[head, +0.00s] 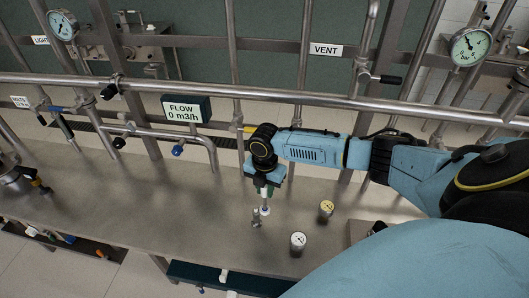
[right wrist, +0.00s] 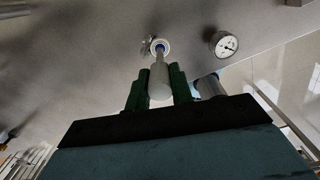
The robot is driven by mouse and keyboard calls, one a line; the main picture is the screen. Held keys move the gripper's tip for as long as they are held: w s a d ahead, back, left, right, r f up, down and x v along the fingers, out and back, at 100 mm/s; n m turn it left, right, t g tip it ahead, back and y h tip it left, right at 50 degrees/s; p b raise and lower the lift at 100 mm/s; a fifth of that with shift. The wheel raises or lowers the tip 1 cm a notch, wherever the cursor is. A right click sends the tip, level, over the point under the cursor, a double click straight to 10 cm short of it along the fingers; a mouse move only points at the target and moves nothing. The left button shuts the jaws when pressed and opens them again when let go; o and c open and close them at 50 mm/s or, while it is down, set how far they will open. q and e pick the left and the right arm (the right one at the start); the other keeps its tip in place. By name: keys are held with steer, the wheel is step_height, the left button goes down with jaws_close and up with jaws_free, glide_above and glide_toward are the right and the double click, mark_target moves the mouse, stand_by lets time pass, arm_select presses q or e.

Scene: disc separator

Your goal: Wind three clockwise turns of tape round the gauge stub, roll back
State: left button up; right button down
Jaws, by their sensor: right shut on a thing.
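My right gripper (head: 266,192) points down over the steel bench and is shut on the pale grey handle of the tape roll. In the right wrist view its green fingers (right wrist: 159,90) stand on both sides of this handle (right wrist: 159,78). The white tape roll (head: 265,211) with a blue core is at the handle's lower end; it also shows in the right wrist view (right wrist: 160,46). The small metal gauge stub (head: 255,220) stands right beside the roll; I cannot tell whether they touch. In the right wrist view the stub (right wrist: 146,46) is partly hidden behind the roll.
A white-faced gauge (head: 298,241) and a yellow-faced round item (head: 327,208) stand on the bench (head: 150,205) to the right. A FLOW display (head: 187,109) and steel pipes run behind. The bench left of the stub is clear.

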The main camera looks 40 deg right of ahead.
steer(key=shift+s+a, duration=0.2)
steer(key=shift+s, duration=0.1)
steer(key=shift+s+a, duration=0.2)
steer(key=shift+a, duration=0.8)
steer(key=shift+w+a, duration=0.4)
steer(key=shift+a, duration=0.45)
